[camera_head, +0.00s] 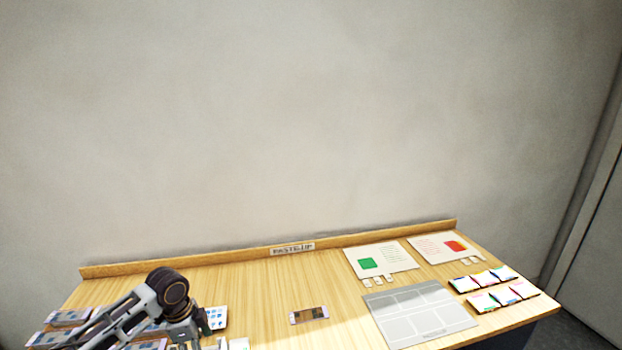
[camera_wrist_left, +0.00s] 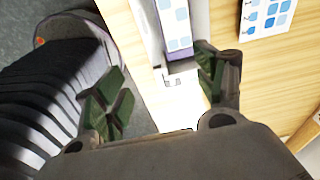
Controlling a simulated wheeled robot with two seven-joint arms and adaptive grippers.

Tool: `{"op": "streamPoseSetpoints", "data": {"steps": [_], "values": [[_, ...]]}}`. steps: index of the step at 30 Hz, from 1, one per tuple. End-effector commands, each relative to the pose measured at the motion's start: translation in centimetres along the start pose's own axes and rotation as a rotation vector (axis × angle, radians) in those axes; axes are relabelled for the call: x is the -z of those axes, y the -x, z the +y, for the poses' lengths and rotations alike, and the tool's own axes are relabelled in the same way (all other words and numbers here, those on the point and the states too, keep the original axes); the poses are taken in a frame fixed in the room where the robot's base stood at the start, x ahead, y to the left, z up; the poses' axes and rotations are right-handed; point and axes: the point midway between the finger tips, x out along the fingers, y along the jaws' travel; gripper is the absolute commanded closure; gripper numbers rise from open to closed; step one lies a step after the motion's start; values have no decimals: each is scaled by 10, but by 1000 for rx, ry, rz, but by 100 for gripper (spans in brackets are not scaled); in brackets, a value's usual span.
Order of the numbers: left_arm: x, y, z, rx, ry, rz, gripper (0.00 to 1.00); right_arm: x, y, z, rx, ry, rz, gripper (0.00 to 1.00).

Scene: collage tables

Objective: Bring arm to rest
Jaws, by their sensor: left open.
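My left arm comes in from the lower left in the head view, over the left part of the wooden table (camera_head: 255,290). Its gripper is mostly hidden there behind the wrist and the picture's lower edge. In the left wrist view my left gripper (camera_wrist_left: 160,95) is open, its two dark green fingers wide apart with nothing held between them. Beyond the fingers lie the table's edge and a white-edged item with a blue-patterned face (camera_wrist_left: 174,25). My right gripper is in neither view.
A sheet with blue squares (camera_head: 215,318) lies beside my left wrist. A small phone-like card (camera_head: 309,315) lies mid-table. A grey panelled board (camera_head: 418,313), a green-marked sheet (camera_head: 380,262), a red-marked sheet (camera_head: 443,247) and several coloured packets (camera_head: 495,290) lie at right. A wall stands behind.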

Motion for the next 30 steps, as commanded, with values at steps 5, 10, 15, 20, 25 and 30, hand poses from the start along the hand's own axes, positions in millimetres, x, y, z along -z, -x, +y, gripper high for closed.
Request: {"op": "streamPoseSetpoints", "data": {"steps": [5, 10, 15, 20, 25, 30], "values": [[26, -23, 28, 11, 29, 21, 29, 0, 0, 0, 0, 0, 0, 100], [45, -38, 51, 28, 72, 42, 29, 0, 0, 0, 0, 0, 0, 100], [60, -49, 72, 47, 127, 67, 29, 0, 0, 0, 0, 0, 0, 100], [72, -57, 92, 64, 190, 92, 29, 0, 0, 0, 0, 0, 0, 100], [82, -61, 112, 83, 272, 119, 29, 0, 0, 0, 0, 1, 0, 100], [87, -63, 130, 104, 369, 144, 29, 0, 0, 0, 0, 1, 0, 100]]}}
